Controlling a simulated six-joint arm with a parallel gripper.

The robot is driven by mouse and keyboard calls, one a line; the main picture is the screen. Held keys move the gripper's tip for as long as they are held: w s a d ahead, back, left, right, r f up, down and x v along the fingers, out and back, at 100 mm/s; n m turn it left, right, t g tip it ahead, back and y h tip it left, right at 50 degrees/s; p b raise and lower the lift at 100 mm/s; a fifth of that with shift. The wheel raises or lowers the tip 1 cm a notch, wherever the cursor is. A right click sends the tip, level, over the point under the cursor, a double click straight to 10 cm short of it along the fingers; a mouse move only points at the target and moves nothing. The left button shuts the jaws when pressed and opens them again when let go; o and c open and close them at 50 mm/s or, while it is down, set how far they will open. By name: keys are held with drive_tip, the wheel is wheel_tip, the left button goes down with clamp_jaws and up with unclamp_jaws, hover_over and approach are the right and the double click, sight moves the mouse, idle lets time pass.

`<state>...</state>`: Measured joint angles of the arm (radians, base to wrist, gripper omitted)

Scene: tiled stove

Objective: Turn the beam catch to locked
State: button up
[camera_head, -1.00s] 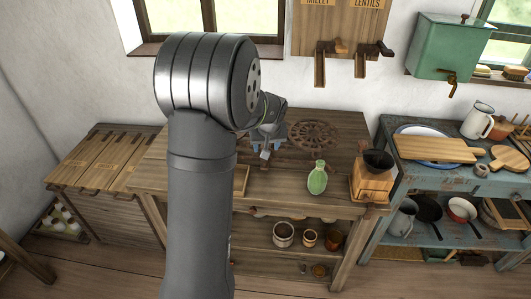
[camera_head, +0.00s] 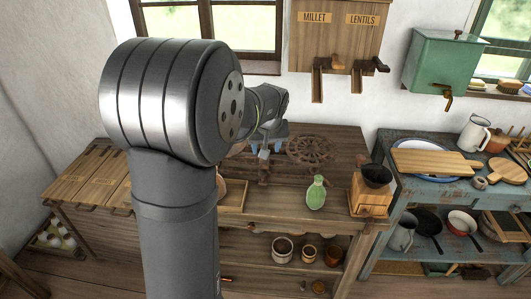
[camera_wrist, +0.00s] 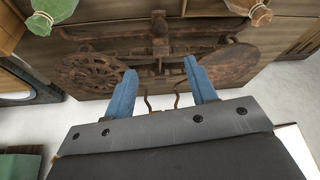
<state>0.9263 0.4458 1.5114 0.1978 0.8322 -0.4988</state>
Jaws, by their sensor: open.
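A rusty brown balance scale (camera_head: 310,150) stands on the wooden workbench, partly behind my wrist. My gripper (camera_head: 267,136) is above the back of the bench near the scale. In the wrist view its blue fingers are spread apart with nothing between them; my gripper (camera_wrist: 160,66) points toward the middle of the scale. I cannot tell whether a finger touches it.
A shallow wooden tray (camera_head: 233,196) is at left. Wooden dispensers (camera_head: 335,40) hang on the wall above. A blue shelf unit (camera_head: 390,180) with kitchenware stands at right.

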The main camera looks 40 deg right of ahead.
drive_tip(key=w+a+m, duration=0.1)
drive_tip(key=a+m, duration=0.1)
drive_tip(key=m+g+h, duration=0.1)
drive_tip(key=m, duration=0.1)
approach(263, 173)
drive_tip(key=x, duration=0.8)
drive_tip(key=shift+w+f, duration=0.15)
drive_tip(key=shift+f, duration=0.1)
drive_tip(key=c, duration=1)
drive_tip(key=shift+o, duration=0.2)
drive_tip(key=shift+n, duration=0.3)
drive_tip(key=shift+d+n+t+y, duration=0.1)
drive_tip(key=shift+n+t+y, duration=0.25)
drive_tip(key=shift+n, duration=0.9)
drive_tip(key=shift+d+n+t+y, duration=0.1)
drive_tip(key=shift+n+t+y, duration=0.2)
drive_tip(key=shift+n, duration=0.95)
